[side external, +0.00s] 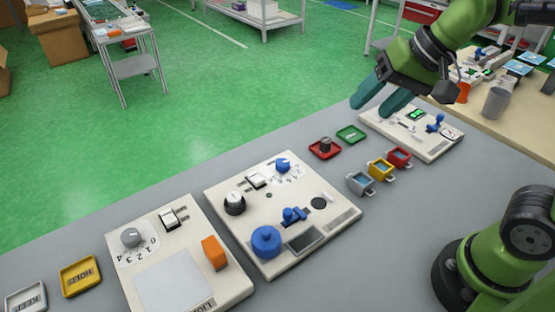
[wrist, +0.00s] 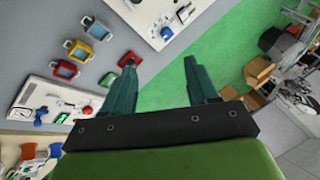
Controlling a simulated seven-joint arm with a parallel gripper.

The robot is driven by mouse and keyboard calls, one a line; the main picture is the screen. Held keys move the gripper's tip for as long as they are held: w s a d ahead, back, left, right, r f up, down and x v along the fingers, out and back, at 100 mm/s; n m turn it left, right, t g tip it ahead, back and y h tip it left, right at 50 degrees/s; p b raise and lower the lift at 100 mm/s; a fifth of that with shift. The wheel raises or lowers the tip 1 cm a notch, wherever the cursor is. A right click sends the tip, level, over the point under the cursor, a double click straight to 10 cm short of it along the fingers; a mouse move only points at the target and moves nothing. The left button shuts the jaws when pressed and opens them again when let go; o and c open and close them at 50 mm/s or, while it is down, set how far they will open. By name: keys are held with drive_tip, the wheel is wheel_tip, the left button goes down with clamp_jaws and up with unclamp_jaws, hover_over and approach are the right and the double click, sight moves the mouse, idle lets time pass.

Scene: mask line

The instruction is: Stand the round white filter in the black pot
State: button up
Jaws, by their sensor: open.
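My gripper (side external: 370,107) is open, its two teal fingers apart and empty, above the far end of the grey table. It also shows in the wrist view (wrist: 160,62), with nothing between the fingers. A small dark round thing, perhaps the black pot (side external: 325,145), sits on a small red tray (side external: 313,153) left of and below the gripper in the side view. I cannot make out a round white filter for certain in either view.
A green tray (side external: 351,134) lies beside the red tray. Grey (side external: 361,184), yellow (side external: 380,170) and red (side external: 399,157) handled bins stand in a row. White control panels with knobs and switches line the table; one (side external: 412,130) lies near my gripper. Green floor lies beyond the table.

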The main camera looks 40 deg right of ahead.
drive_tip(key=s+d+f+n+t, duration=0.1)
drive_tip(key=s+d+f, duration=0.1)
drive_tip(key=s, duration=0.3)
drive_tip(key=shift+d+f+t+h, duration=0.3)
drive_tip(key=shift+d+f+t, duration=0.05)
drive_tip(key=shift+d+t, duration=0.1)
